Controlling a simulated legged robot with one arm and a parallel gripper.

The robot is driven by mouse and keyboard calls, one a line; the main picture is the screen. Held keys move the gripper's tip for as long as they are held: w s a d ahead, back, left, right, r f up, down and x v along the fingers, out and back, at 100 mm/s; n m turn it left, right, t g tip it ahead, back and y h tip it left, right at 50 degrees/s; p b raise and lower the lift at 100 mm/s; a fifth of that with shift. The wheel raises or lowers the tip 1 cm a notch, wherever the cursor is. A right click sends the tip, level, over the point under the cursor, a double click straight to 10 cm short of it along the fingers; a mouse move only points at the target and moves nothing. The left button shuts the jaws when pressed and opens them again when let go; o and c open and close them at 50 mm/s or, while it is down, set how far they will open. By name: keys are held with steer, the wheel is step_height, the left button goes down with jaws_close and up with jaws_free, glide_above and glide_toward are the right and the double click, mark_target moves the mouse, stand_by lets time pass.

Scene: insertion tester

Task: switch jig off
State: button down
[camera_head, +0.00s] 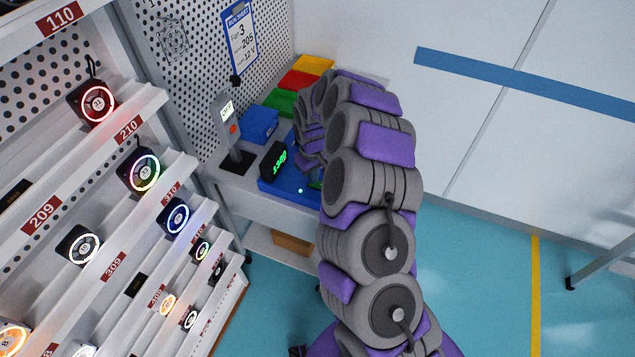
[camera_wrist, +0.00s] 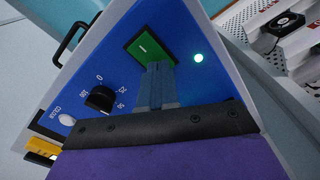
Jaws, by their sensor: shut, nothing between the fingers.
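The jig (camera_wrist: 215,90) has a blue panel that fills much of the wrist view. On it is a green rectangular switch (camera_wrist: 140,43) with a white line mark, and a lit green lamp (camera_wrist: 198,58) beside it. My gripper (camera_wrist: 155,66) is shut and empty, its tips over the lower part of the switch; I cannot tell whether they touch it.
A black knob (camera_wrist: 100,98) and a white button (camera_wrist: 67,119) sit left of the switch. Blue (camera_head: 258,124), green (camera_head: 281,102), red and yellow bins line the bench behind. Shelves of lit fans fill the left.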

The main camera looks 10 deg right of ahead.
steer(key=shift+r+p, duration=1.15)
steer(key=shift+r, duration=2.3)
steer(key=s+a+r, duration=0.3)
steer(key=s+r, duration=1.4)
steer(key=s, duration=0.1)
steer(key=s+d+r+m+g, duration=0.1)
steer(key=s+m, duration=0.1)
steer(key=s, duration=1)
steer(key=s+d+r+m, duration=0.2)
steer(key=s, duration=1)
steer(key=shift+m+g, duration=0.4)
